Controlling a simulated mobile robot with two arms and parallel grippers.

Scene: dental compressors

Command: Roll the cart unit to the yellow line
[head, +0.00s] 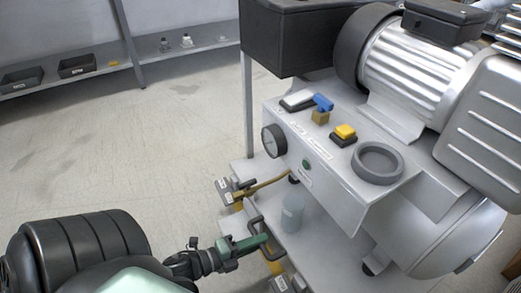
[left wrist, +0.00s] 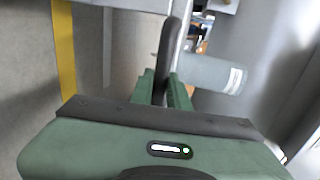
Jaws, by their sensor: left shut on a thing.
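The cart unit (head: 335,190) is a pale metal compressor cart with a ribbed motor, a tank and a low shelf, filling the right of the head view. A black handle (head: 253,222) sticks out at its near left side. My left gripper (head: 259,240), green, is shut on this handle. In the left wrist view the dark handle (left wrist: 167,50) stands between the green fingers (left wrist: 168,93). The yellow line (left wrist: 65,60) runs along the floor at the left of the wrist view, apart from the gripper. My right gripper is out of view.
A pressure gauge (head: 274,141), a blue-topped valve (head: 322,104), a yellow button (head: 345,131) and a grey ring (head: 378,162) sit on the cart. A translucent bottle (head: 293,212) stands on its shelf. A rack with black bins (head: 77,66) is along the wall. Floor left is clear.

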